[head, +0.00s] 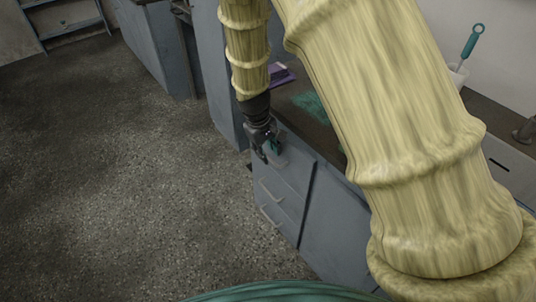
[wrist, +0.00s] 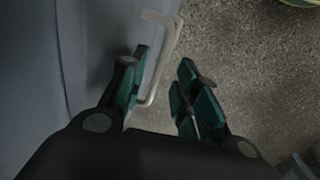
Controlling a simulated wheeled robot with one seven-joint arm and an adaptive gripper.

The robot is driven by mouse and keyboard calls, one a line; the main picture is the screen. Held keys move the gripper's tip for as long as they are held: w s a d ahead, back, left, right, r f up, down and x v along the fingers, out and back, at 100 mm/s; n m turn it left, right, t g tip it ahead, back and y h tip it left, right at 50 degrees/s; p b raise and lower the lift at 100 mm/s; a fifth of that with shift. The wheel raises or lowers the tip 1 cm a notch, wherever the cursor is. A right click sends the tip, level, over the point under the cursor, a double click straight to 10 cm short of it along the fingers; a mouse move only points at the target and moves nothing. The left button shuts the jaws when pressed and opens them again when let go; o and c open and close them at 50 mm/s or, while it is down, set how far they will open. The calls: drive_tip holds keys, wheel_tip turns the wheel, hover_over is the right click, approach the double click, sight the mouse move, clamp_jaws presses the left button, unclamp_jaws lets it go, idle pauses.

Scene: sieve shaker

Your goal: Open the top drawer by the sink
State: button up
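The grey drawer unit (head: 296,182) by the sink has pale bar handles. My gripper (head: 266,150) is at its upper front, by the top drawer, and covers that drawer's handle in the head view. In the wrist view, a pale bar handle (wrist: 166,62) stands off a grey front (wrist: 95,40). My gripper (wrist: 165,85) is open, with the handle in the gap between its green-padded fingers, nearer the left finger. The fingers are not closed on it; contact with the left finger cannot be told. The drawer appears shut.
Lower drawer handles (head: 271,191) sit below my gripper. The dark worktop (head: 300,110) carries a purple item (head: 281,75) and a green patch. A grey cabinet (head: 212,75) stands to the left. The sink (head: 505,160) is at right, partly behind my arm. The speckled floor (head: 150,190) in front is clear.

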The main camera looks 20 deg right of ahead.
drive_tip(key=shift+w+d+f, duration=0.1)
drive_tip(key=shift+d+f, duration=0.1)
drive_tip(key=shift+f, duration=0.7)
clamp_jaws()
drive_tip(key=shift+a, duration=0.1)
